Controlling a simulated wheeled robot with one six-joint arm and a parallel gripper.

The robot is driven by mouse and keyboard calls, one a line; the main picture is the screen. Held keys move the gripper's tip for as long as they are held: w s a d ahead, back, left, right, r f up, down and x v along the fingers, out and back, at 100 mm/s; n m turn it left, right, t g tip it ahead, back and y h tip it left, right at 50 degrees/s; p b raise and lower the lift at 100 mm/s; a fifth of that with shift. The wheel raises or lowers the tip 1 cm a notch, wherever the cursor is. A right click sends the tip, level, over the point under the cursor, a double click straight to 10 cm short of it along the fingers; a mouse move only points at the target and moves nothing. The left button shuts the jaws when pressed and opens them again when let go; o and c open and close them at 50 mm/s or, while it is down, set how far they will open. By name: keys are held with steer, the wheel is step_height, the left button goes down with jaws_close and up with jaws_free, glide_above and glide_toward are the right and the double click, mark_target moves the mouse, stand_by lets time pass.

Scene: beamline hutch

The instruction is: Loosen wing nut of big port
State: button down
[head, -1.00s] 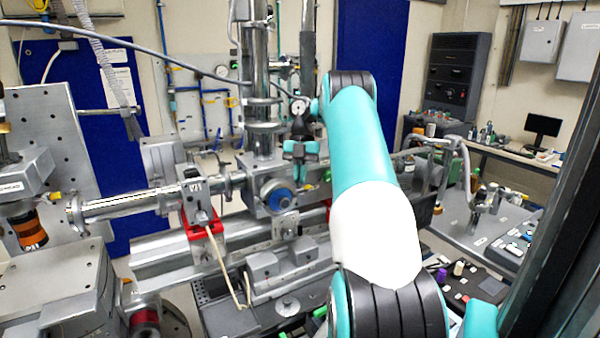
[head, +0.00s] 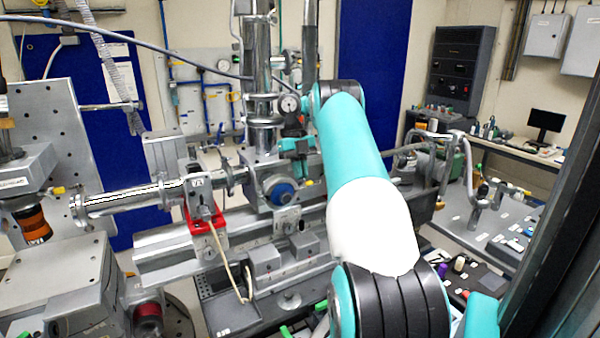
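A metal chamber (head: 258,178) stands mid-view, with a vertical steel column (head: 262,85) above it and a round blue-rimmed port (head: 281,192) on its front. I cannot tell whether this is the big port, and no wing nut can be made out at this size. My gripper (head: 297,150), teal and dark, is at the end of my arm just right of the column, above and slightly right of the blue-rimmed port. Its fingertips are too small and overlapped to show whether they are open, or whether they touch anything.
A horizontal steel tube (head: 125,199) runs left from the chamber, with a red clamp (head: 205,216) and a hanging cable (head: 232,265) nearby. A metal rail (head: 165,255) lies below. A side table (head: 480,225) with small items stands right. A dark frame edge is close at far right.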

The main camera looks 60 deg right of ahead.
steer(key=shift+w, duration=0.1)
steer(key=c, duration=1.6)
jaws_free()
steer(key=shift+w, duration=0.1)
